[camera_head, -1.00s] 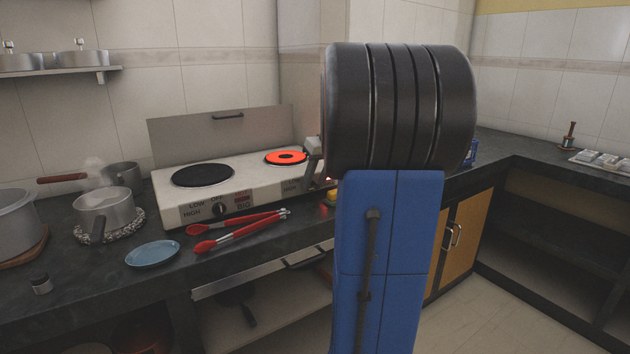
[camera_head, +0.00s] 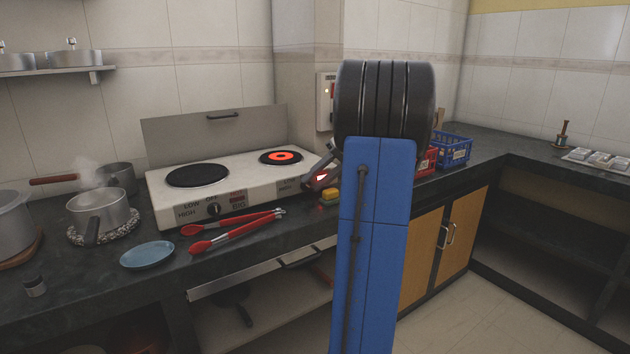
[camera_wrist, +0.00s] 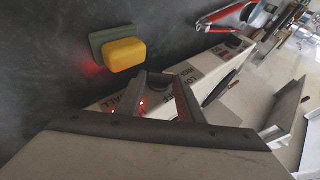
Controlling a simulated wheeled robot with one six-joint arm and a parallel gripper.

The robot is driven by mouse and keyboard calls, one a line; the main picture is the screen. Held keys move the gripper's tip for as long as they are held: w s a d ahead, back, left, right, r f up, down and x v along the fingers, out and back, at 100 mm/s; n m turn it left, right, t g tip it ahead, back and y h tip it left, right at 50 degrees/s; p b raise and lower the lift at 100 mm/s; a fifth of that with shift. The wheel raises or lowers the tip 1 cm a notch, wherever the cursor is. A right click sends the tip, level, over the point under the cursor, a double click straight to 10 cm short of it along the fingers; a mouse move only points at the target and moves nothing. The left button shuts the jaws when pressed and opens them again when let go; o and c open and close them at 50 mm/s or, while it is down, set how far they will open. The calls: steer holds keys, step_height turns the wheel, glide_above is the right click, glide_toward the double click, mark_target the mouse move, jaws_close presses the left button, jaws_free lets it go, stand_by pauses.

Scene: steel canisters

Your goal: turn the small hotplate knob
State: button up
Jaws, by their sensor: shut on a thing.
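The white two-ring hotplate (camera_head: 235,168) stands on the dark counter. Its small ring (camera_head: 281,157) glows orange-red at the right. Its large ring (camera_head: 198,175) is black, and the large ring's knob (camera_head: 214,209) shows on the front panel. My gripper (camera_head: 318,181) is at the right end of that panel, beside the small ring's markings. In the wrist view its fingers (camera_wrist: 163,98) reach to the panel and are shut on the small knob, which they hide. A red light shows by the fingers.
A yellow-green sponge (camera_head: 329,196) lies just below my gripper, also in the wrist view (camera_wrist: 122,53). Red-handled tongs (camera_head: 235,230) and a blue plate (camera_head: 147,254) lie in front. Red (camera_head: 427,162) and blue (camera_head: 454,150) baskets stand at the right.

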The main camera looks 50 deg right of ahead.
stand_by(0.3)
steer(key=o, duration=1.1)
steer(key=shift+c, duration=0.2)
steer(key=shift+d, duration=0.1)
steer(key=v, duration=1.7)
steer(key=shift+d, duration=0.3)
steer(key=shift+s+f, duration=0.15)
